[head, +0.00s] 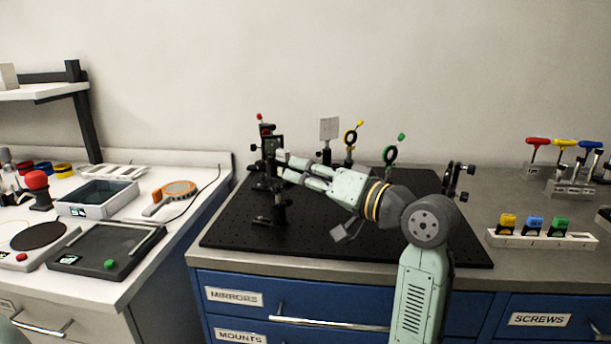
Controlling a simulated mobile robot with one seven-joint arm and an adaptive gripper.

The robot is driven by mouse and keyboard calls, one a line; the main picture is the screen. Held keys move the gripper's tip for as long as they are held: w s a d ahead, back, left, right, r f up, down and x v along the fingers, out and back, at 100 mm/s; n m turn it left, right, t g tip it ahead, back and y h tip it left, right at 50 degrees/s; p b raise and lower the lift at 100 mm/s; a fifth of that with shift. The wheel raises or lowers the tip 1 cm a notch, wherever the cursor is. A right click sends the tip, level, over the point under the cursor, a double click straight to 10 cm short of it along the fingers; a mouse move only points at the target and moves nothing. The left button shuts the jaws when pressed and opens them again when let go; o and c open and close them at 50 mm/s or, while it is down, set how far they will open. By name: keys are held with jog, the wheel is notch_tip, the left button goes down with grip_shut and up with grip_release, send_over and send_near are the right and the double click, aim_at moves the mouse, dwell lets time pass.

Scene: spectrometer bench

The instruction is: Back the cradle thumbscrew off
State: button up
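My gripper (282,165) reaches left over the black optical breadboard (330,240). Its two pale fingers are apart, with a visible gap between the tips. The tips are close to a group of dark upright mounts (268,145) with red parts at the top, near the board's left side. I cannot tell whether the fingers touch these mounts. The cradle thumbscrew cannot be made out at this size; the fingers and dark mounts may hide it.
A dark post mount (270,212) stands in front of the gripper. Another mount (456,182) stands right. The board's front right is clear.

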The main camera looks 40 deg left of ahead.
grip_shut()
jog(key=shift+n+b, duration=0.3)
jog(key=shift+s+f+n+b, duration=0.1)
jog(key=shift+n+b, duration=3.4)
jog(key=shift+n, duration=3.8)
jog(key=shift+s+f+n+b, duration=0.1)
jog(key=shift+n+b, duration=3.4)
jog(key=shift+n, duration=3.8)
